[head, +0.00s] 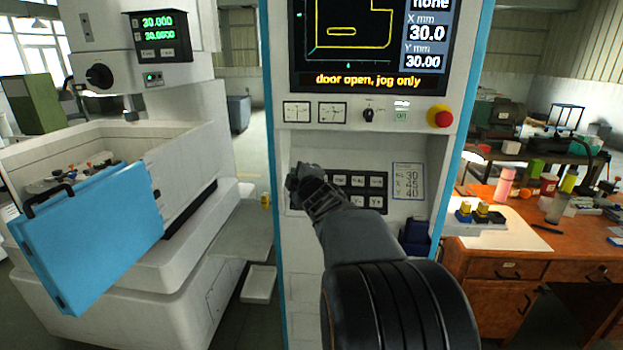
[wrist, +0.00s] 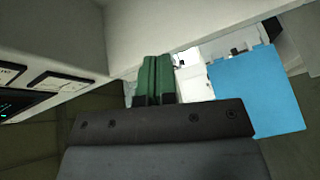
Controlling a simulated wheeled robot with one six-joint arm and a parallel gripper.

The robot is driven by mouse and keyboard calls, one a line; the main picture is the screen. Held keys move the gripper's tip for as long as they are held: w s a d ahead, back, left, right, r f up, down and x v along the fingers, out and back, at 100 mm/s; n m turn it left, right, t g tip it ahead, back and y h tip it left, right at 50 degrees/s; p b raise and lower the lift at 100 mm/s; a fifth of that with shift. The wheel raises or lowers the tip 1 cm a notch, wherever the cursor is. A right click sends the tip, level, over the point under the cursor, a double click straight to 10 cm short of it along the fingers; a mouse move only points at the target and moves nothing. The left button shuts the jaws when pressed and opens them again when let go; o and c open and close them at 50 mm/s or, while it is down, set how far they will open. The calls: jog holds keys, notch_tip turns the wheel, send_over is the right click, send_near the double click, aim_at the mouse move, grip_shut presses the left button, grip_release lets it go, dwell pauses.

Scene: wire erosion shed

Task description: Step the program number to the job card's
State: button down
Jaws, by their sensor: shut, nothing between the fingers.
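The control cabinet's screen (head: 375,45) reads "none" at the top right, X 30.0 and Y 30.00, with "door open, jog only" in yellow below. The job card (head: 408,181) is on the panel right of the keypad; its small figures look like 30, 45 and 40. The keypad (head: 375,181) has two rows of black keys, its left part hidden behind my gripper (head: 297,180). My gripper is shut and empty, at the keypad's left end; I cannot tell whether it touches a key. Its green fingers (wrist: 153,78) are together in the wrist view.
A red emergency button (head: 440,117), a black knob (head: 368,115) and two gauges (head: 314,112) sit above the keypad. The machine's blue door (head: 90,240) hangs open at left and shows in the wrist view (wrist: 255,90). A cluttered wooden desk (head: 545,250) stands at right.

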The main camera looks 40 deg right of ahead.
jog(key=shift+a+r+n+t, duration=0.2)
jog(key=shift+r+n+t, duration=0.3)
jog(key=shift+r+n, duration=0.1)
jog(key=shift+w+f, duration=0.15)
jog(key=shift+f, duration=0.05)
jog(key=shift+w+d+f+b, duration=0.85)
jog(key=shift+w+d+f, duration=1.6)
jog(key=shift+w, duration=0.05)
jog(key=shift+w+d+f, duration=0.1)
jog(key=shift+f, duration=0.05)
dwell(0.4)
jog(key=shift+w+d+f+b, duration=0.1)
jog(key=shift+w+d+b, duration=0.05)
jog(key=shift+b, duration=0.2)
